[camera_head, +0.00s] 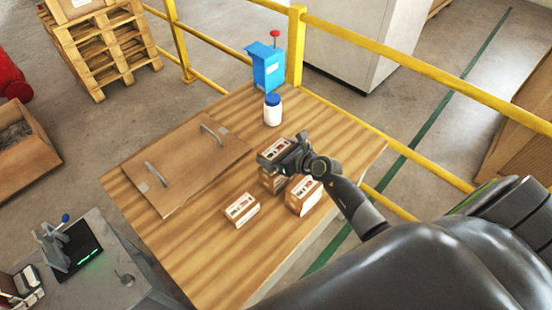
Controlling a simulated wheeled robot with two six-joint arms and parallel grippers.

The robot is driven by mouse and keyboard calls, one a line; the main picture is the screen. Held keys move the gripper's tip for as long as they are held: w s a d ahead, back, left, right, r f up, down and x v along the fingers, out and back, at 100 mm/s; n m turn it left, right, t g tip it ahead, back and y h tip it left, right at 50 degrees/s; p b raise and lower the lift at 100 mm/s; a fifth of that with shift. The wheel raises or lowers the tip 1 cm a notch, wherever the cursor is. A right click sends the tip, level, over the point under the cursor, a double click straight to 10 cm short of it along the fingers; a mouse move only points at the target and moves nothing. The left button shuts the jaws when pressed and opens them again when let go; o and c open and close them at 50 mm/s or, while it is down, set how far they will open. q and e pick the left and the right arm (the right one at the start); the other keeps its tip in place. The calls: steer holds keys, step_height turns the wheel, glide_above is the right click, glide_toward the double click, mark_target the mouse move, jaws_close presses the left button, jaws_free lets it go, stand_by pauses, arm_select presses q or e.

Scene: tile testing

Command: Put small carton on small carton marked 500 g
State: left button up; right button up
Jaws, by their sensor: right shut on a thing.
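My right gripper (288,154) is shut on a small brown carton (271,149) with a pale label on top. The held carton is above another small carton (268,183), which it and the gripper partly hide. I cannot tell whether the two touch. A third small carton (304,197) stands just right of the lower one, partly behind my right arm. Another small carton (241,210) stands apart, nearer the front of the wooden table. The label prints are too small to read, so I cannot tell which is marked 500 g. My left gripper is out of view.
The wooden table (225,265) holds a flat board with two handles (185,165), a white bottle with a blue cap (272,111) and a blue box (267,68) at the back. Yellow rails (400,60) run behind. The front of the table is clear.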

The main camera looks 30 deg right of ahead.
steer(key=shift+f+b, duration=0.3)
steer(key=shift+f, duration=1)
steer(key=shift+f, duration=0.2)
steer(key=o, duration=1)
steer(key=shift+r, duration=0.3)
steer(key=v, duration=1.2)
steer(key=shift+f, duration=0.2)
